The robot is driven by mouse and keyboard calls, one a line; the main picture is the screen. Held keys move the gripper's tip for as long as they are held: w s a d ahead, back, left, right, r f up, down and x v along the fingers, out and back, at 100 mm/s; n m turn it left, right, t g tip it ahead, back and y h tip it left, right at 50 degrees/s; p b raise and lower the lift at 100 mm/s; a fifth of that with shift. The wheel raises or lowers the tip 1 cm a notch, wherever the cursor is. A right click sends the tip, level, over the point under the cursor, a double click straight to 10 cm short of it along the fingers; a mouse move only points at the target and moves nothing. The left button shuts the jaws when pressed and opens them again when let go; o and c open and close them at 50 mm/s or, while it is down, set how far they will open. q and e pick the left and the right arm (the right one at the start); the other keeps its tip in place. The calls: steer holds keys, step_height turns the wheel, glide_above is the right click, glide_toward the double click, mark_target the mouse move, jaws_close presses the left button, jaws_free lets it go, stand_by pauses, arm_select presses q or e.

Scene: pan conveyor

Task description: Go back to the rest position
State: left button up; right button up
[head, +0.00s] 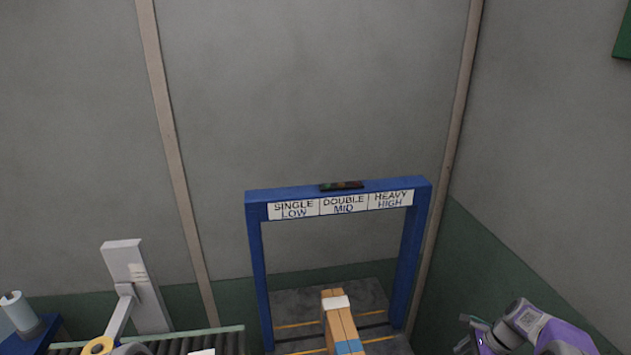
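My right arm, purple and grey, shows at the lower right corner of the head view. Its end, with small grey and dark parts at my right gripper (474,334), is cut by the bottom edge, so I cannot tell whether the fingers are open or shut. Nothing is clearly seen held there. My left gripper does not show.
A blue frame (257,270) labelled SINGLE LOW, DOUBLE MID and HEAVY HIGH stands ahead. A wooden piece (334,318) with white and blue bands lies at its opening. A roller conveyor (190,343), grey stand (140,285) and white roll (18,311) are at left.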

steer(key=s+a+f+n+g+b, duration=0.15)
steer(key=a+f+n, duration=0.25)
steer(key=a+f, duration=0.45)
steer(key=s+a+f+n+b, duration=0.35)
steer(key=a+f, duration=0.25)
steer(key=f, duration=0.5)
steer(key=s+a+f+n+b, duration=0.1)
steer(key=s+a+f+n, duration=0.3)
steer(key=s+a, duration=0.3)
steer(key=s+a+f+n+b, duration=0.2)
steer(key=s+a+f+n, duration=0.3)
steer(key=s+a+n, duration=0.2)
steer(key=shift+a+t, duration=0.35)
steer(key=shift+a, duration=0.85)
